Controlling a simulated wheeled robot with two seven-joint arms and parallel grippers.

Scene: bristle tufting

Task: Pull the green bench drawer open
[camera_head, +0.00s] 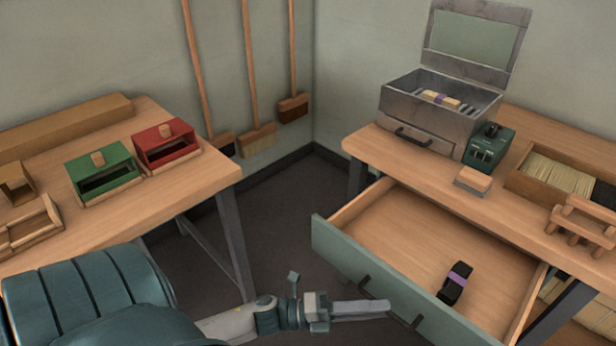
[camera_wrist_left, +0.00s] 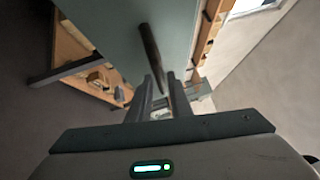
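The green-fronted bench drawer (camera_head: 335,252) is pulled well out from under the right bench, its wooden inside showing. A black brush with a purple band (camera_head: 455,284) lies in it. My left gripper (camera_head: 385,307) is at the drawer front, its fingers crossing the middle of the dark bar handle (camera_head: 364,284). In the left wrist view the handle (camera_wrist_left: 150,48) runs between the two fingers of the gripper (camera_wrist_left: 163,88), which look closed around it. The drawer front (camera_wrist_left: 110,30) fills the area beyond. My right gripper is not in view.
The right bench (camera_head: 400,158) bears an open metal case (camera_head: 425,120), a green device (camera_head: 489,148) and a bristle box (camera_head: 530,190). The left bench (camera_head: 205,183) holds a green box (camera_head: 103,172) and a red box (camera_head: 165,146). Dark floor (camera_head: 300,220) lies free between the benches.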

